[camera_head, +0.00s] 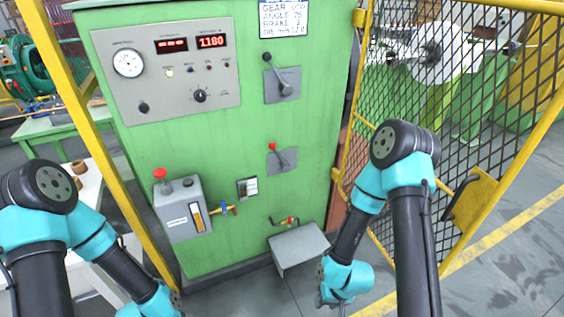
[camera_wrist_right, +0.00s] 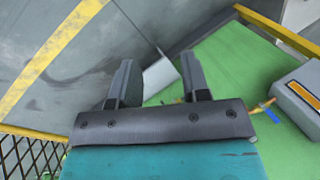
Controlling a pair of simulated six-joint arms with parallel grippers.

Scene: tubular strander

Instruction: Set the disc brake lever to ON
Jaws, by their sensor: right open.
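The upper one is a black-knobbed lever (camera_head: 281,80) on a grey plate. The lower one is a red-knobbed lever (camera_head: 277,155) on a smaller grey plate, its knob up and left. I cannot read which is the disc brake lever, nor any ON mark. My right gripper (camera_head: 333,298) is low, in front of the cabinet's lower right, well below both levers. In the right wrist view the right gripper (camera_wrist_right: 158,68) is open and empty. My left gripper is cut off below the head view.
A grey step-like box (camera_head: 299,246) projects at the cabinet's foot, left of my right gripper, with a small red-handled valve (camera_head: 290,220) above it. A grey reservoir (camera_head: 181,208) sits further left. A yellow-framed mesh guard (camera_head: 455,110) stands right of the cabinet.

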